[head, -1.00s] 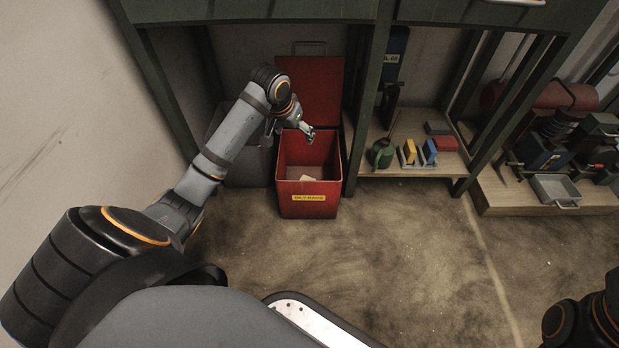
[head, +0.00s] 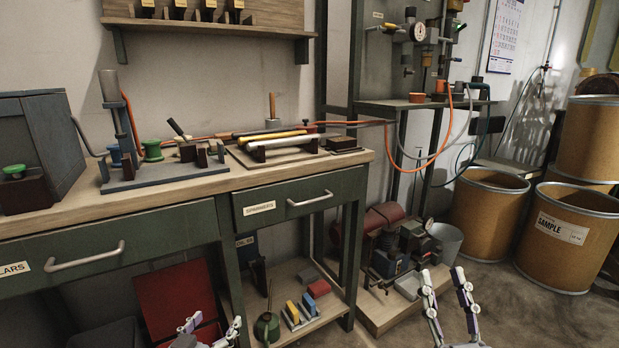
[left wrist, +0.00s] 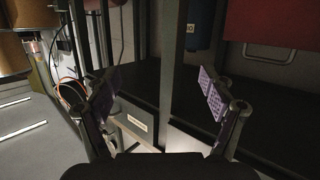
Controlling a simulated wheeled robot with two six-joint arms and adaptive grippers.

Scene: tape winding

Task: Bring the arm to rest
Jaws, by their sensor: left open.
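My left gripper (head: 212,328) shows at the bottom edge of the head view, in front of the red bin, with only its fingertips in frame. In the left wrist view, the left gripper (left wrist: 158,95) has its two purple-padded fingers wide apart with nothing between them. My right gripper (head: 448,290) is at the bottom right of the head view. Its two fingers point up, stand apart and hold nothing. The red bin's raised lid (head: 178,297) shows below the bench; the inside of the bin is hidden. Most of both arms is out of view.
A wooden workbench (head: 195,200) with green drawers (head: 300,200) fills the left, with tools and fixtures on top. A low shelf (head: 312,318) holds small coloured blocks. Several brown drums (head: 485,215) stand at the right. Floor (head: 540,310) is clear at the lower right.

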